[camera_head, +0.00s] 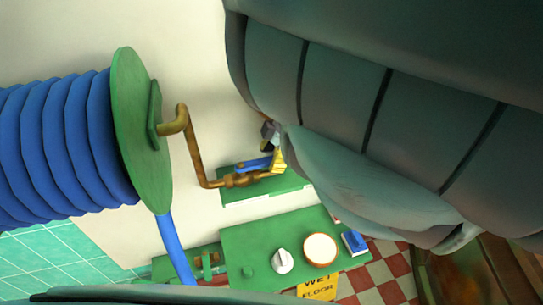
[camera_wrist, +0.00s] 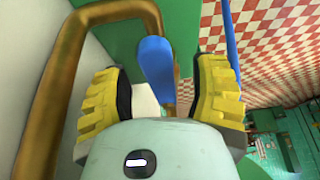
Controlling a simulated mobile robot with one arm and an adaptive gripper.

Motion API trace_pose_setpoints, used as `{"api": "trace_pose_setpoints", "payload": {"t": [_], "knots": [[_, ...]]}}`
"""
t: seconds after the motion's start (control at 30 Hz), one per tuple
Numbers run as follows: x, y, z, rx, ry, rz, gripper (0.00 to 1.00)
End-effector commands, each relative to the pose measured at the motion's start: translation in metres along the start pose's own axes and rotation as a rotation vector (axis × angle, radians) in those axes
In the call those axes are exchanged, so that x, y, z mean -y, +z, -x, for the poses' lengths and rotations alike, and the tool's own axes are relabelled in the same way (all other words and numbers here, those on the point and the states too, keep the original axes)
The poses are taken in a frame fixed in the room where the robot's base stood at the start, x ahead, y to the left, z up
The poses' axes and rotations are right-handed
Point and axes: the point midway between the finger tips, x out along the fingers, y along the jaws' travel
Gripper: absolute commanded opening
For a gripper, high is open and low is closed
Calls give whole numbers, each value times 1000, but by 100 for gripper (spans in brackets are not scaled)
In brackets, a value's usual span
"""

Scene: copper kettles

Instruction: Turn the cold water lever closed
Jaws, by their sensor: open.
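The cold water lever is a blue handle (camera_head: 254,164) on a brass valve (camera_head: 238,181) at the end of a copper pipe, in front of a green plate. In the wrist view the blue lever (camera_wrist: 155,62) lies between the two yellow fingers of my gripper (camera_wrist: 158,92), with a gap visible on each side. My gripper is open. In the head view, only a little of my gripper (camera_head: 277,158) shows at the lever's right end; my arm hides the rest. I cannot tell whether a finger touches the lever.
The copper pipe (camera_head: 194,145) bends down from a green disc (camera_head: 137,130) on a blue ribbed drum (camera_head: 55,145). It arches close by the left finger in the wrist view (camera_wrist: 62,75).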

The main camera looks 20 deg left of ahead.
Motion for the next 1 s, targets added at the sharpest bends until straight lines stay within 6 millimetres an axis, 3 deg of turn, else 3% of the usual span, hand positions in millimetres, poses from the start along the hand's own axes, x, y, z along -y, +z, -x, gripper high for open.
{"api": "trace_pose_setpoints", "payload": {"t": [0.23,0.83,1.0], "knots": [[0,0,0,0,1,0,62],[0,0,0,0,1,0,0],[0,0,0,1,1,0,0]]}}
